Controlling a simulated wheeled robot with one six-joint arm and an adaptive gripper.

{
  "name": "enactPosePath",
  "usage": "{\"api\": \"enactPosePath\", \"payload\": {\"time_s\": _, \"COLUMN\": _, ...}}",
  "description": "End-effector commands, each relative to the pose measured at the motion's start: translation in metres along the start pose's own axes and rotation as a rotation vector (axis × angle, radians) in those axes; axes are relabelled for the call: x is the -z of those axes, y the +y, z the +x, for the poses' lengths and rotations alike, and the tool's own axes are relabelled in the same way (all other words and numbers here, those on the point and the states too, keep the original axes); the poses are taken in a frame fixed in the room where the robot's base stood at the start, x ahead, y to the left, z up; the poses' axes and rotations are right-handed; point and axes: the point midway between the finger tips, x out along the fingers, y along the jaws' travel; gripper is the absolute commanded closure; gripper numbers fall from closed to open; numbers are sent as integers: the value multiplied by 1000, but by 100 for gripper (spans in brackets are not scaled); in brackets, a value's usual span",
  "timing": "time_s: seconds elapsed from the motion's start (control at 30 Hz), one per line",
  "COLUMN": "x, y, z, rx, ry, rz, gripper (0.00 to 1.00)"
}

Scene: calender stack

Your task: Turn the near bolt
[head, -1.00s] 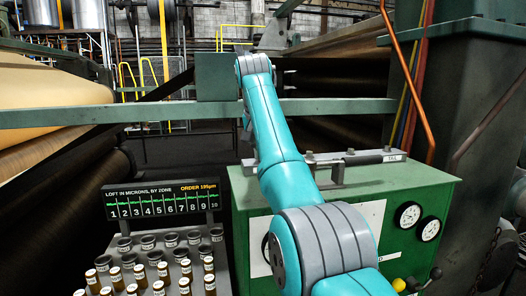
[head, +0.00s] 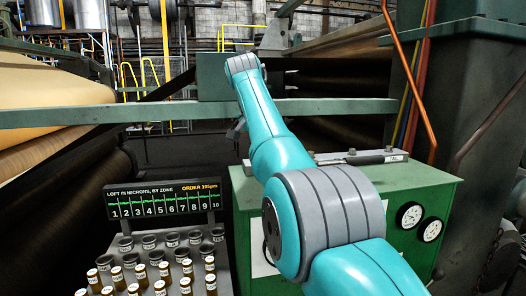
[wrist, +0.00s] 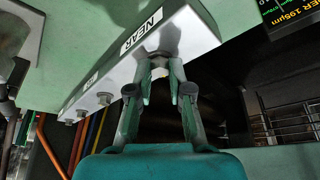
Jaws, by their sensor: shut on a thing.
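In the wrist view, the near bolt (wrist: 159,72) shows as a small pale piece at the end of the grey bar, close by the white NEAR label (wrist: 141,36). My gripper (wrist: 160,78) has its fingertips closed in on it, one on each side, and they hide most of it. In the head view, my teal arm reaches to the left end of the green cabinet. Only a dark part of my gripper (head: 237,131) shows there, left of the arm. The near bolt is hidden behind the arm in that view.
The green cabinet (head: 420,181) has gauges and carries the bar with other bolts (head: 351,152) and a TAIL label (head: 394,159). A loft display (head: 163,200) and a rack of labelled cylinders stand at the left. A green rail (head: 340,108) crosses behind the arm.

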Motion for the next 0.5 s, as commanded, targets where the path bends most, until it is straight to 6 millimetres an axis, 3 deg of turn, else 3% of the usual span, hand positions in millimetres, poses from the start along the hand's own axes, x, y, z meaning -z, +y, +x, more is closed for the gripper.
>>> {"api": "enactPosePath", "payload": {"time_s": 0.17, "x": 0, "y": 0, "z": 0, "rx": 0, "ry": 0, "rz": 0, "gripper": 100}}
{"api": "enactPosePath", "payload": {"time_s": 0.2, "x": 0, "y": 0, "z": 0, "rx": 0, "ry": 0, "rz": 0, "gripper": 78}}
{"api": "enactPosePath", "payload": {"time_s": 0.3, "x": 0, "y": 0, "z": 0, "rx": 0, "ry": 0, "rz": -1, "gripper": 55}}
{"api": "enactPosePath", "payload": {"time_s": 0.5, "x": 0, "y": 0, "z": 0, "rx": 0, "ry": 0, "rz": -1, "gripper": 55}}
